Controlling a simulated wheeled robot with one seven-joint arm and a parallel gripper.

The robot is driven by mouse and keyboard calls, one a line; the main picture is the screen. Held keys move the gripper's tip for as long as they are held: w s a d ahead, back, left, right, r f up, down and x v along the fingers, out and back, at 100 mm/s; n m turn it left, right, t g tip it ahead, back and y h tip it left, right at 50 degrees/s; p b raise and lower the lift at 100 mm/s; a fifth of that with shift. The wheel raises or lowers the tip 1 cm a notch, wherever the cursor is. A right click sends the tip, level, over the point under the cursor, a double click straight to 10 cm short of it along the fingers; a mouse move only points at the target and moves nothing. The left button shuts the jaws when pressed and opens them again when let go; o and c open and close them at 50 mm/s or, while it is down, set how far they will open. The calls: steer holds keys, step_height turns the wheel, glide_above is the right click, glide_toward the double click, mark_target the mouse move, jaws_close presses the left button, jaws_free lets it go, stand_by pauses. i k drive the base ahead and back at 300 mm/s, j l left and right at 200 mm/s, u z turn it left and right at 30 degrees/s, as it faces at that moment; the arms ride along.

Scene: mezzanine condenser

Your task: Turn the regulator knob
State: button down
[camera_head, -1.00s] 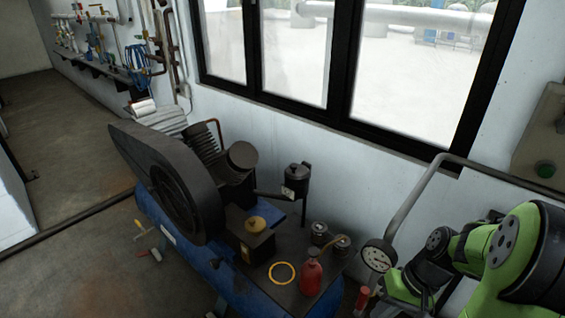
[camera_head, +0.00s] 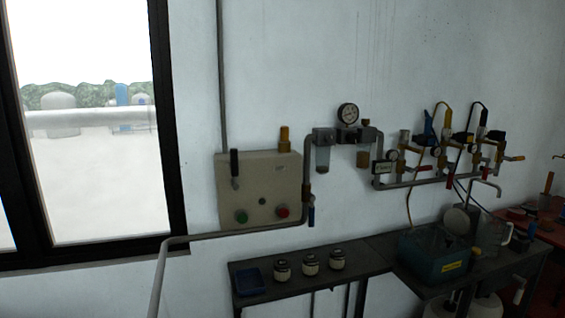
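A filter and regulator assembly is on the white wall right of centre, fed by a grey pipe. Its left unit (camera_head: 323,136) is a dark block with a clear bowl below. Its right unit (camera_head: 369,137) is a similar block with a brass-coloured bowl below. A round dial gauge (camera_head: 348,113) stands above and between them. A small brownish knob (camera_head: 366,122) sits on top of the right unit; it is too small to tell which way it is turned. My gripper is not in view, and no part of my arm shows near the assembly.
A beige control box (camera_head: 259,190) with green and red buttons hangs left of the assembly. A dark bench (camera_head: 308,267) below holds several jars and a blue tray (camera_head: 249,281).

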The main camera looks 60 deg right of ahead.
mark_target(353, 138)
steer(key=z, duration=2.8)
